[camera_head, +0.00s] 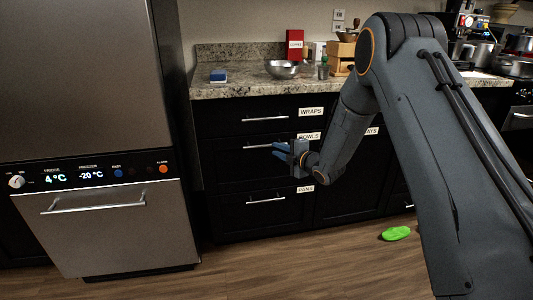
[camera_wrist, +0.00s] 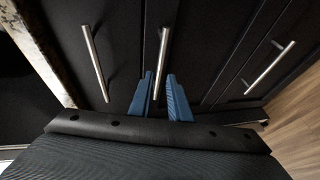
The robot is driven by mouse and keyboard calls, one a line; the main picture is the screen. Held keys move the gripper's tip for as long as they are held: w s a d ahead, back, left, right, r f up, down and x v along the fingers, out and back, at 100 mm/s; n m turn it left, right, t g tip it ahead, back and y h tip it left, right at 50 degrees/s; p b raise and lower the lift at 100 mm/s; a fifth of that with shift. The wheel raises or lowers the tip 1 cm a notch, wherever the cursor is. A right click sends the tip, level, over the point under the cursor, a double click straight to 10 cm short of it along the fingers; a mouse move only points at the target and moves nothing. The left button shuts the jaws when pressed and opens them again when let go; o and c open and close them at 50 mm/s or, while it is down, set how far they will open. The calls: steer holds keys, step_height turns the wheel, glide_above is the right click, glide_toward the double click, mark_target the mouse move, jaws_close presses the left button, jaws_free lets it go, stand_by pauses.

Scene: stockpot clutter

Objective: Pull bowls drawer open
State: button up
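The bowls drawer (camera_head: 228,160) is the middle black drawer of the stack, with its label partly behind my gripper, and it looks flush with the drawers above and below. Its silver bar handle (camera_head: 257,147) runs across the front. My gripper (camera_head: 279,150) is at the right end of that handle, with its blue fingers pointing at the drawer front. In the wrist view the fingers (camera_wrist: 161,82) are apart, and the handle (camera_wrist: 163,50) lines up with the gap between them. I cannot tell whether they touch it.
The wraps drawer handle (camera_head: 265,119) is above and the pans drawer handle (camera_head: 266,199) below. A granite counter (camera_head: 240,88) carries a metal bowl (camera_head: 282,70) and a blue sponge-like block (camera_head: 218,76). A steel appliance (camera_head: 110,225) stands left. A green object (camera_head: 396,233) lies on the floor.

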mark_target(266, 145)
steer(key=x, duration=0.8)
steer(key=shift+s+a+b, duration=0.1)
steer(key=shift+b, duration=0.3)
jaws_close()
